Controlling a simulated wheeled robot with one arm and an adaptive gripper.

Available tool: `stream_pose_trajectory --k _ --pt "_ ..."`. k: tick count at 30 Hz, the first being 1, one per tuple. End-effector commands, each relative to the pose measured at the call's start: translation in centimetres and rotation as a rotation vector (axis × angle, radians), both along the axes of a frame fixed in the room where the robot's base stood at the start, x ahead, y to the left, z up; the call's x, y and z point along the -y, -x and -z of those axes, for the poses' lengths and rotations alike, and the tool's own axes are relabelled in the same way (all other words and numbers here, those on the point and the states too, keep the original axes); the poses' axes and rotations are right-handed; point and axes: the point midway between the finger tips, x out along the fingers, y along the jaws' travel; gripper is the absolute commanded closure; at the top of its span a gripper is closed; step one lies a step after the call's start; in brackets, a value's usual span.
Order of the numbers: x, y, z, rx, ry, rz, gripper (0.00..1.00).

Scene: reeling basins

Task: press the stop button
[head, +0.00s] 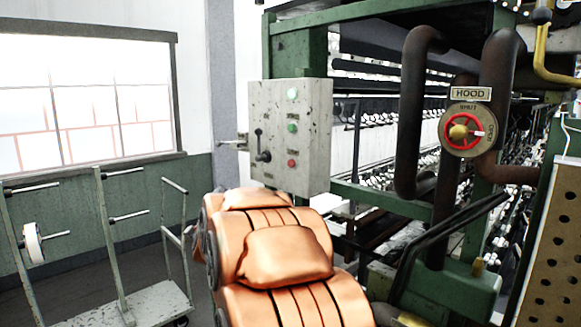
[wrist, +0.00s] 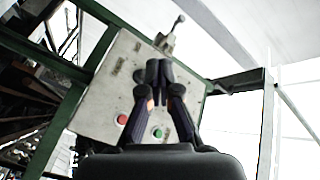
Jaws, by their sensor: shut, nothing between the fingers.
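A grey control box (head: 312,140) hangs on the green machine frame in the head view. On its front are a pale lamp (head: 292,94), a green button (head: 292,128), a small red button (head: 291,163) and a black lever (head: 262,150). The small labels are too blurred to read surely. In the wrist view the box appears turned, with the red button (wrist: 122,119) left of the green button (wrist: 157,133). My gripper (wrist: 160,70) is shut and empty, its fingertips in front of the box face; I cannot tell whether they touch it. My arm hides the gripper in the head view.
A red valve wheel (head: 460,131) under a HOOD sign and dark pipes (head: 412,110) stand right of the box. A wheeled rack (head: 130,305) stands at the left below the window. A handle (head: 234,144) sticks out from the box's left side.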

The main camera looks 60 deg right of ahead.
Motion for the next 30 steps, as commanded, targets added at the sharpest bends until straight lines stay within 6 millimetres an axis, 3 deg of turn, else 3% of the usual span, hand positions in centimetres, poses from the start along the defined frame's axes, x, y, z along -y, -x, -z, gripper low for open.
stream_pose_trajectory --k 1,3,9,25,30 --pt "2.1 1.1 -0.6 0.048 0.016 0.05 1.0" --pt "4.3 2.5 -1.7 0.111 0.041 0.11 1.0" --pt "7.9 5.5 -3.9 0.222 0.093 0.211 1.0" --pt "8.7 6.2 -4.4 0.245 0.107 0.229 1.0" --pt "10.0 6.5 -4.3 0.244 0.107 0.231 1.0"
